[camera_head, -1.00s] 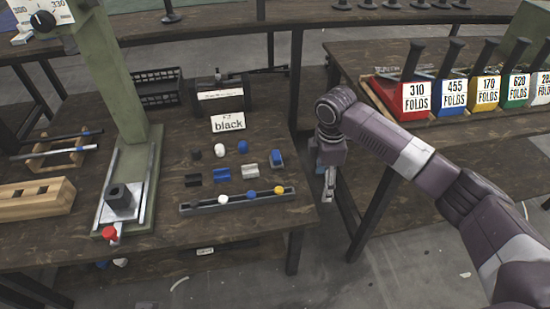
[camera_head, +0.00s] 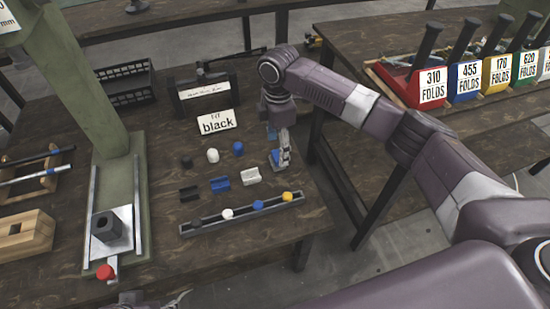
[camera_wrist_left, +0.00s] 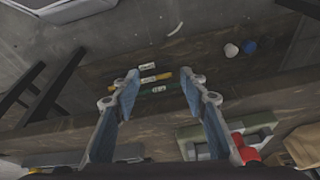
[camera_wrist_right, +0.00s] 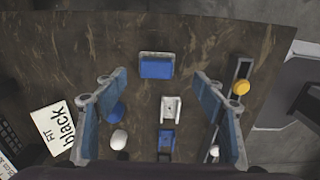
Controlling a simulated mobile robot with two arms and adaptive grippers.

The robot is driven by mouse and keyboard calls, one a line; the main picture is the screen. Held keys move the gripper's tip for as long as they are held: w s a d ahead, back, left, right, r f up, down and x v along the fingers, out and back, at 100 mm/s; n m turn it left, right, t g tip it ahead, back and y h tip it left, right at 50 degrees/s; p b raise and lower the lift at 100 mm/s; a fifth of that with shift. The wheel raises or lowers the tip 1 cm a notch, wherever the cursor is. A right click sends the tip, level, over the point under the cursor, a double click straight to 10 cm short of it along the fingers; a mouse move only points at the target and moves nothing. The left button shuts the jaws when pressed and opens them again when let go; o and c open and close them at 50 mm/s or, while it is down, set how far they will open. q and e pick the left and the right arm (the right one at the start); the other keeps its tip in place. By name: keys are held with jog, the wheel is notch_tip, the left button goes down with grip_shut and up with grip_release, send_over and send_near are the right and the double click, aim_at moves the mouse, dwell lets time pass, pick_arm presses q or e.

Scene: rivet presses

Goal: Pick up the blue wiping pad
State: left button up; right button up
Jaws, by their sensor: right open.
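The blue wiping pad (camera_wrist_right: 157,68) shows in the right wrist view as a blue block with a grey rim, lying on the dark wooden table. In the head view it is mostly hidden behind my right gripper (camera_head: 281,160). My right gripper is open and empty, pointing down over the table; in its wrist view the pad lies ahead, between the lines of the two fingers (camera_wrist_right: 160,88). I cannot tell its height above the pad. My left gripper (camera_wrist_left: 160,88) is open and empty, near the table's front edge.
Near the pad are a white holder (camera_wrist_right: 171,108), a blue holder (camera_head: 220,184), a black holder (camera_head: 189,193) and several small knobs. A grey rail (camera_head: 211,219) with coloured balls lies in front. A "black" sign (camera_head: 217,122) stands behind. A green press (camera_head: 122,205) stands left.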

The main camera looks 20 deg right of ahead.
aim_at(276, 156)
jog(key=f, duration=0.1)
jog(key=f+b, duration=0.1)
jog(key=f, duration=0.1)
jog(key=shift+w+a, duration=0.15)
jog(key=shift+w, duration=0.05)
jog(key=shift+w+f+b, duration=0.1)
jog(key=shift+f+b, duration=0.2)
jog(key=shift+f, duration=0.9)
jog(key=c, duration=1.2)
pick_arm(q)
jog(key=w, duration=0.2)
jog(key=w+f+t, duration=0.1)
jog(key=shift+d, duration=0.35)
pick_arm(e)
jog(key=shift+o, duration=0.2)
pick_arm(q)
jog(key=shift+s, duration=0.1)
pick_arm(e)
jog(key=shift+r, duration=0.1)
